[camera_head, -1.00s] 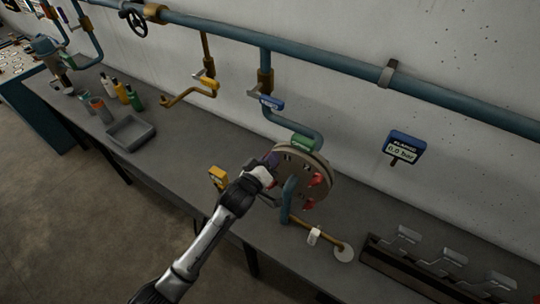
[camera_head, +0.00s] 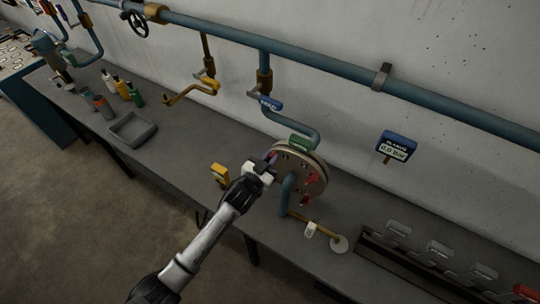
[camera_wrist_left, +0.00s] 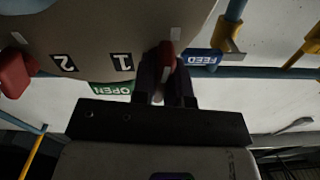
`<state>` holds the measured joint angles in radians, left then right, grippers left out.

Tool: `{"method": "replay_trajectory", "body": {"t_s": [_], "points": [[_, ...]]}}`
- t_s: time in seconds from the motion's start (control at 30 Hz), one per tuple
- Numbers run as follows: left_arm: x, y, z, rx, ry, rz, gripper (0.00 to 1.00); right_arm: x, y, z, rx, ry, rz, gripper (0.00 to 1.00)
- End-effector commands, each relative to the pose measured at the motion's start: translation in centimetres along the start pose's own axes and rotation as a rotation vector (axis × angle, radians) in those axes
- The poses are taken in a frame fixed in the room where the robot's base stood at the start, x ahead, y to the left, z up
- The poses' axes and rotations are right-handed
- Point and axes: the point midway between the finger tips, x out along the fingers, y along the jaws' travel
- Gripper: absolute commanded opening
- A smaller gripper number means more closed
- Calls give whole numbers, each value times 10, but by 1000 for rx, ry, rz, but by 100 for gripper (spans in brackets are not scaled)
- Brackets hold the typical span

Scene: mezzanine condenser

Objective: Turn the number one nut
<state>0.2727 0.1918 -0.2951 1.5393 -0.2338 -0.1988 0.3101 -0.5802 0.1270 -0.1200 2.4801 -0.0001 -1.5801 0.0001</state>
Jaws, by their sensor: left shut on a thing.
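The round flange (camera_head: 299,169) stands upright above the bench, with red nuts (camera_head: 312,178) on its face. My left gripper (camera_head: 268,159) is at the flange's left edge. In the left wrist view, which is upside down, my left gripper (camera_wrist_left: 166,78) is shut on the red number one nut (camera_wrist_left: 166,52), beside the label "1" (camera_wrist_left: 122,62) on the flange (camera_wrist_left: 95,22). Its fingers hide part of this nut. Another red nut (camera_wrist_left: 16,72) sits near the label "2" (camera_wrist_left: 64,62). My right gripper is not in view.
A green OPEN tag (camera_head: 301,142) is above the flange. A blue pipe (camera_head: 287,197) passes in front of it. A gauge reading 0.0 bar (camera_head: 397,145) is on the right. A yellow device (camera_head: 219,173) stands left of the gripper. A grey tray (camera_head: 133,127) and bottles are farther left.

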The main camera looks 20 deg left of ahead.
Motion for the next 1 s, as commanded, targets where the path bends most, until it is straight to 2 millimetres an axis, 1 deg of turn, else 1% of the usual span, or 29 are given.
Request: {"method": "replay_trajectory", "body": {"t_s": [0.2,0.5,0.7,1.0], "points": [[0,1,-1,164,0,0,0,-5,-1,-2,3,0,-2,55],[0,1,0,308,0,0,0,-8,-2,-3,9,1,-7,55],[0,2,0,352,1,0,0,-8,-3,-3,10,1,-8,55],[0,2,0,366,1,0,0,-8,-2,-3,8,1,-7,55]]}}
